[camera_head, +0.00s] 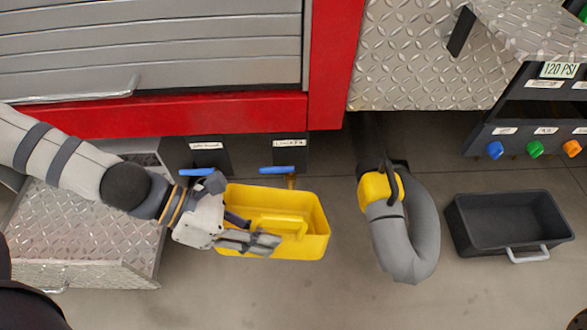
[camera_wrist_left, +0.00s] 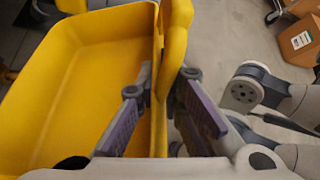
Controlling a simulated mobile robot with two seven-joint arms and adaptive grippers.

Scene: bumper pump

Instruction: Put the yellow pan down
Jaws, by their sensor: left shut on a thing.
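The yellow pan (camera_head: 318,222) is in the middle of the head view, in front of the truck's red lower edge. It is an open rectangular tub with a yellow handle on its near side. My left gripper (camera_head: 258,240) is at the pan's near left side, shut on it. In the left wrist view the pan (camera_wrist_left: 75,90) fills the left half, and the two finger pads of my left gripper (camera_wrist_left: 160,125) sit on either side of its wall by the handle. I cannot tell whether the pan's bottom touches the floor.
A thick grey hose (camera_head: 410,240) with a yellow collar hangs right of the pan. A black pan (camera_head: 510,222) with a grey handle is on the floor at the right. A diamond-plate step (camera_head: 85,235) is at the left. Grey floor (camera_head: 300,295) in front is clear.

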